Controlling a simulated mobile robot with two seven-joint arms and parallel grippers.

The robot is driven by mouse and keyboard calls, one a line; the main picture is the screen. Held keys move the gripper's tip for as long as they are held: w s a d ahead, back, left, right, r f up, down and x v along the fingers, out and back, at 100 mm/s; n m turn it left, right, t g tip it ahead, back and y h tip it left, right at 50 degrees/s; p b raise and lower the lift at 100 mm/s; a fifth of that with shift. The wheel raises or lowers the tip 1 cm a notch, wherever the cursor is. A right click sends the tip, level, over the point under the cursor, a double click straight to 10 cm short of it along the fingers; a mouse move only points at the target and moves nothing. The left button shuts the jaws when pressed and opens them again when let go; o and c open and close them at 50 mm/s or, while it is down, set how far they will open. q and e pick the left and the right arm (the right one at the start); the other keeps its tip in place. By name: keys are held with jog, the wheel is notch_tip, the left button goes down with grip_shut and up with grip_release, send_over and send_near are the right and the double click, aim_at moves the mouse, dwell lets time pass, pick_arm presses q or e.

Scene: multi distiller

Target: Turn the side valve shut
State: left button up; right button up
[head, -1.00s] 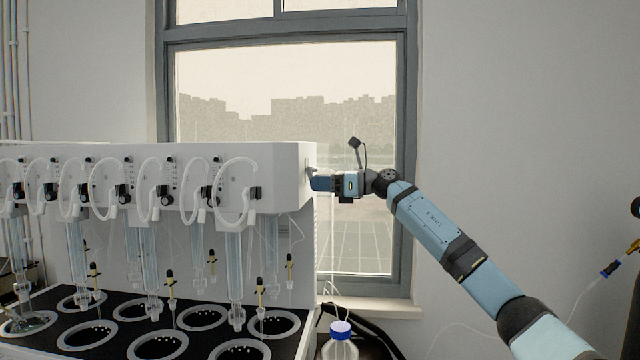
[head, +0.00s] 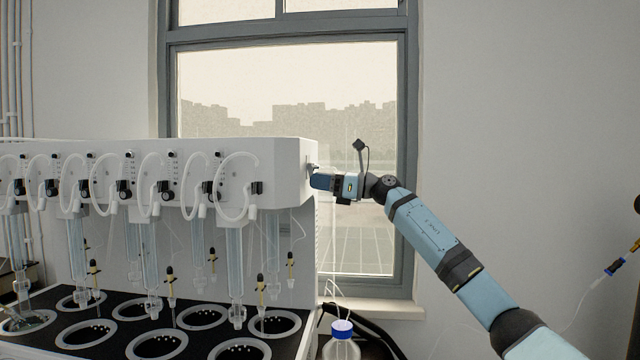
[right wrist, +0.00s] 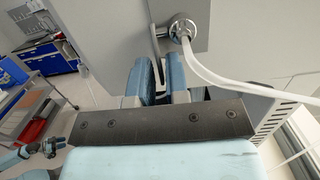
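The side valve (head: 314,168) is a small metal fitting on the right end wall of the white distiller (head: 285,165). In the right wrist view the valve (right wrist: 183,28) is a round silver fitting with a white hose leading off right. A thin dark strip, perhaps its lever, runs down toward the gap between my fingertips. My right gripper (head: 322,182) is at the end wall, just below the valve. Its blue fingers (right wrist: 160,80) stand a narrow gap apart; whether they grip the strip is unclear.
The distiller's front carries several white hoses and glass tubes above a black top with round wells (head: 275,322). A blue-capped bottle (head: 342,335) stands below my right arm. A window (head: 290,90) is behind. The space right of the distiller is mostly free.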

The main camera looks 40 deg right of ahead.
pick_arm(q)
jog(key=shift+a+f, duration=0.1)
jog(key=shift+a, duration=0.05)
jog(key=f+b, duration=0.1)
jog(key=b, duration=0.2)
jog(key=shift+w+d+f+b, duration=0.1)
jog(key=shift+d+f+b, duration=0.1)
jog(key=shift+b, duration=0.15)
pick_arm(e)
jog(key=v, duration=1.3)
jog(key=shift+s+d, duration=0.25)
jog(key=shift+s, duration=0.1)
jog(key=shift+f, duration=0.1)
jog(key=shift+c, duration=0.5)
